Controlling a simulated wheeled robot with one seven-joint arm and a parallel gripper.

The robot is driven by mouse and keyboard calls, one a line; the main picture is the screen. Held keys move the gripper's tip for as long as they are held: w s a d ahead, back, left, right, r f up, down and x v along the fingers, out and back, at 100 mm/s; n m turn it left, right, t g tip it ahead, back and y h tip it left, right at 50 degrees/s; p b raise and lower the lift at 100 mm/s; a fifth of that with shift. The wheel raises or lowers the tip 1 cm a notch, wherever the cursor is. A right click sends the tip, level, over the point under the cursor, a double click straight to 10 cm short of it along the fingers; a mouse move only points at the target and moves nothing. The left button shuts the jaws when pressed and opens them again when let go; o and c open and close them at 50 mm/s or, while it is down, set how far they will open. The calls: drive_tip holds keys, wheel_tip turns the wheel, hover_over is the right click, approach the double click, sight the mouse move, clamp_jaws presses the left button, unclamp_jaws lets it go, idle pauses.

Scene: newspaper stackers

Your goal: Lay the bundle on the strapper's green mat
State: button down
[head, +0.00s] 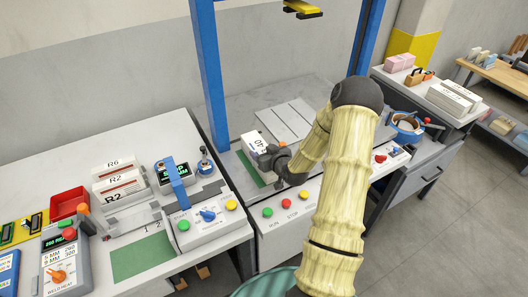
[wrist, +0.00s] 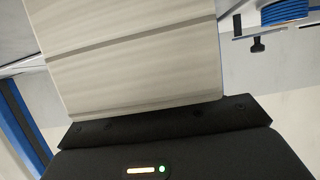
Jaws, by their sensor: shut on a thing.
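The bundle (head: 253,142) is a white block with dark print on its top face. It is at the strapper in the head view, over the left end of the green mat area. My gripper (head: 274,158) is shut on the bundle from its right side. The strapper's green mat (head: 247,168) shows as a narrow strip left of and below the bundle; the rest is hidden by the bundle and my gripper. I cannot tell whether the bundle touches the mat. In the wrist view the bundle (wrist: 130,60) fills the upper middle, its pale layered side against the dark gripper body.
The strapper's blue posts (head: 208,75) stand left and right of the mat, with a yellow head (head: 303,9) above. A grey slatted plate (head: 285,120) lies behind. Buttons (head: 286,204) line the front panel. Another green mat (head: 142,258) lies on the left bench near bundles marked R2 (head: 117,182).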

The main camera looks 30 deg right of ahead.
drive_tip(key=c, duration=0.5)
unclamp_jaws()
drive_tip(key=shift+r, duration=0.15)
drive_tip(key=shift+o, duration=1.1)
drive_tip(key=shift+s+f, duration=0.1)
drive_tip(key=shift+f, duration=0.1)
drive_tip(key=p+v, duration=0.8)
drive_tip(key=v, duration=0.9)
drive_tip(key=shift+r, duration=0.25)
drive_tip(key=shift+a, duration=0.1)
